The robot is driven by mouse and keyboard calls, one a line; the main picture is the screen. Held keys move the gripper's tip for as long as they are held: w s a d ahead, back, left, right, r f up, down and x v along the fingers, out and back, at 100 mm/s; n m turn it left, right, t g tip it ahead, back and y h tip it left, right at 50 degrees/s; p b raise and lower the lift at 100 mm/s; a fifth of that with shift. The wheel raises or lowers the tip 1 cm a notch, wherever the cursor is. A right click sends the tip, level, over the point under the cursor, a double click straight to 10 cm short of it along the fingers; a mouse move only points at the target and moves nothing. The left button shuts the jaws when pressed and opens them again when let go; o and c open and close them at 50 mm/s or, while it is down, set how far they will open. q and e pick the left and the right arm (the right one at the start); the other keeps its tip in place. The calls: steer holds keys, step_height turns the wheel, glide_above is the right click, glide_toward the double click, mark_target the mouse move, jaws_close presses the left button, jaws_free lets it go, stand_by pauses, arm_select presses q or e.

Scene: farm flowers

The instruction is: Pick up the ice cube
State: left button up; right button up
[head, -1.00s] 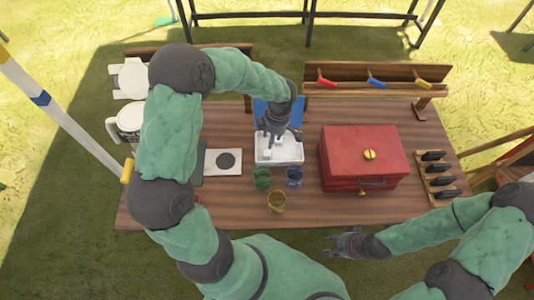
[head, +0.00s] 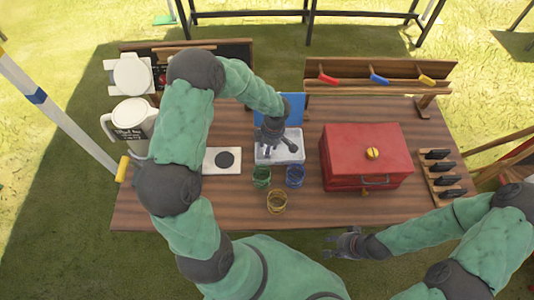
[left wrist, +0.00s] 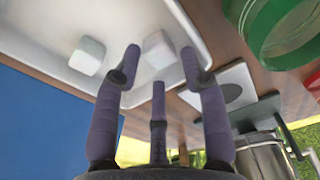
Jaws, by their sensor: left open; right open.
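A white tray (head: 268,159) stands near the middle of the table, and in the left wrist view (left wrist: 55,60) it holds two pale ice cubes. One ice cube (left wrist: 88,55) lies to the left of the fingers in that view. The other ice cube (left wrist: 158,49) shows between the fingertips, with no visible contact. My left gripper (head: 279,146) is over the tray, its fingers spread and empty, as the wrist view (left wrist: 160,62) shows. The cubes are hard to make out in the head view. My right gripper (head: 330,243) is open and empty at the table's front edge.
A blue lid (head: 293,106) stands behind the tray. Green (head: 261,177), blue (head: 295,176) and yellow (head: 277,202) cups stand in front of it. A red box (head: 362,158) is to the right. A white plate with a dark disc (head: 215,161) is to the left.

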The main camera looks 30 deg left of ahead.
arm_select(q)
step_height(320, 180, down, 3)
steer(key=shift+a+r, duration=0.15)
steer(key=shift+r, duration=0.05)
steer(key=shift+c, duration=0.3)
steer(key=c, duration=0.5)
steer(key=shift+r, duration=0.15)
